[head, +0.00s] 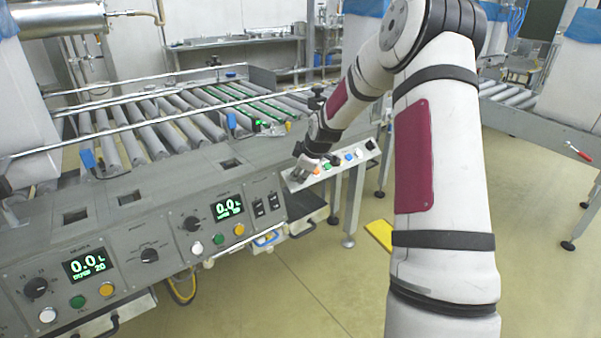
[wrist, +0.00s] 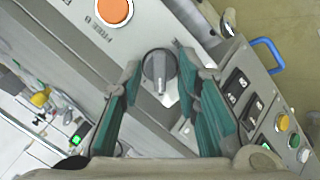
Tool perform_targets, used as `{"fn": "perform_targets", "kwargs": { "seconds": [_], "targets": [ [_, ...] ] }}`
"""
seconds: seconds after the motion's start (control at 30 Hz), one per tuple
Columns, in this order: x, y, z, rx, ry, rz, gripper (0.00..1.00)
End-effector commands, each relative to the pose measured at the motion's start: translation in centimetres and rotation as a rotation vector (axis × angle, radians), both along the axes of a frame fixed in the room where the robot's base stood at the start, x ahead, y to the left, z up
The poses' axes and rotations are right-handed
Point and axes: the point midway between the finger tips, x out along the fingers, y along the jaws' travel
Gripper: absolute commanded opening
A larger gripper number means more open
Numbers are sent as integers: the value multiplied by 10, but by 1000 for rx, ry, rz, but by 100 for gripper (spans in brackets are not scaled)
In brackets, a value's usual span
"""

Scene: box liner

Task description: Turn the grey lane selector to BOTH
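The grey lane selector is a round knob (wrist: 158,72) on the light grey panel in the wrist view, with a lighter raised grip across it. Its position labels are not readable. My gripper (wrist: 161,66) is open, with its two teal-padded fingers on either side of the knob. A gap shows on each side of the knob, and I cannot tell how far above the panel the fingertips are. In the head view my gripper (head: 300,172) is at the left end of the sloping button panel and hides the knob.
An orange button (wrist: 114,11) sits beside the knob. Black rocker switches (wrist: 238,88) and a blue handle (wrist: 268,54) are to the right. Other consoles with black dials (head: 149,255) line the front left. The roller conveyor (head: 180,125) lies behind. Open floor is at the front.

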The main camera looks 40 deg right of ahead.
Motion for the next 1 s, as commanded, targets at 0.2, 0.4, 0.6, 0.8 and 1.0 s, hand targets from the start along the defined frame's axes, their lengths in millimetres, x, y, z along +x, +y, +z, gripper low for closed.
{"fn": "perform_targets", "kwargs": {
  "seconds": [0.2,0.4,0.6,0.8,1.0],
  "targets": [
    [0,0,0,0,0,0,0],
    [0,0,0,1,0,-1,0],
    [0,0,1,19,1,-21,0],
    [0,-1,2,84,3,-95,0],
    [0,-1,3,190,7,-214,0]
  ]
}}
